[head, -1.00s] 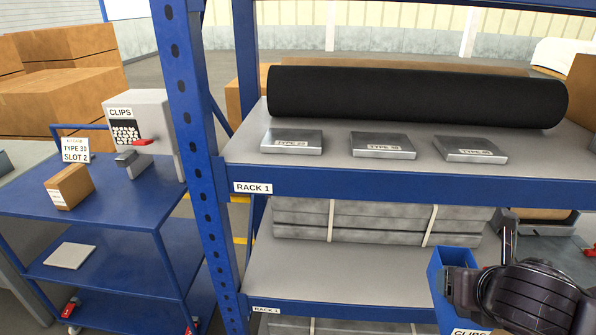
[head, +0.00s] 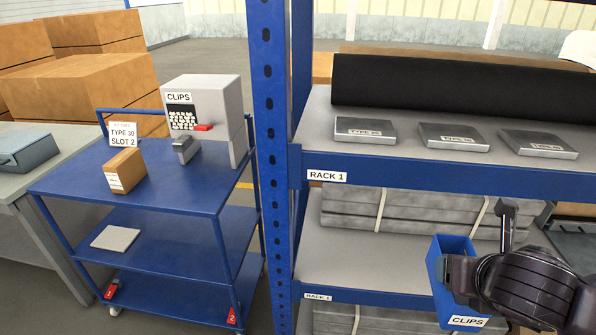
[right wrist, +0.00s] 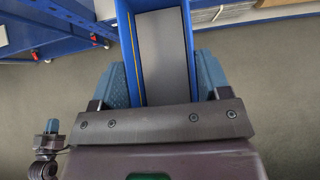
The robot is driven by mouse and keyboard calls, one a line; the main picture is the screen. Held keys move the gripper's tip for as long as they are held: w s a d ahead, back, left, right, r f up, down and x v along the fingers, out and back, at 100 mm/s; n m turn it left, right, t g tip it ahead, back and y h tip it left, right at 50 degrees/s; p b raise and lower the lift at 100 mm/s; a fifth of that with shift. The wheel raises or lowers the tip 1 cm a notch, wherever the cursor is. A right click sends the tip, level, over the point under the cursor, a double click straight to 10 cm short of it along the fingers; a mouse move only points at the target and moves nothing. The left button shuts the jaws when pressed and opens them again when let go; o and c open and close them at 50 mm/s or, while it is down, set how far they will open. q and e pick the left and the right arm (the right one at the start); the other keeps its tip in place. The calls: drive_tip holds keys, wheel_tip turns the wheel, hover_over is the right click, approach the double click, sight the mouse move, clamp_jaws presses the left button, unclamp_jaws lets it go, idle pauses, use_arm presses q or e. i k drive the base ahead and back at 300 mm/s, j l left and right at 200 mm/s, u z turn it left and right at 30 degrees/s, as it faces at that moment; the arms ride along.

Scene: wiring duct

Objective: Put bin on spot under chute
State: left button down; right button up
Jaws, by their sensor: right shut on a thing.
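My right gripper (right wrist: 162,85) is shut on the blue bin (head: 453,245), which carries a CLIPS label. The bin is held in the air in front of the rack at the lower right of the head view; its open top faces up and its inside looks empty. The grey clips dispenser (head: 204,112) with its CLIPS sign, a red lever and a grey chute (head: 186,150) stands on the blue cart (head: 160,190) at the left. The spot under the chute cannot be made out clearly. The bin is well apart from the cart. My left gripper is not in view.
A small cardboard box (head: 125,170) and a TYPE 30 SLOT 2 card (head: 124,135) are on the cart top. The rack's blue post (head: 268,170) stands between cart and bin. Rack 1 holds several metal boxes (head: 453,137) and a black roll (head: 450,88).

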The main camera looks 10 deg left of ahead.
sight(179, 187)
drive_tip(key=j+u, duration=0.15)
drive_tip(key=j, duration=0.9)
drive_tip(key=k+j+u, duration=0.1)
drive_tip(key=j, duration=0.9)
drive_tip(key=j+u, duration=0.15)
drive_tip(key=j, duration=0.9)
drive_tip(key=i+j+u, duration=0.15)
drive_tip(key=j, duration=0.85)
drive_tip(key=i+l, duration=0.25)
drive_tip(key=i, duration=0.15)
drive_tip(key=i+l, duration=0.2)
drive_tip(key=i, duration=0.2)
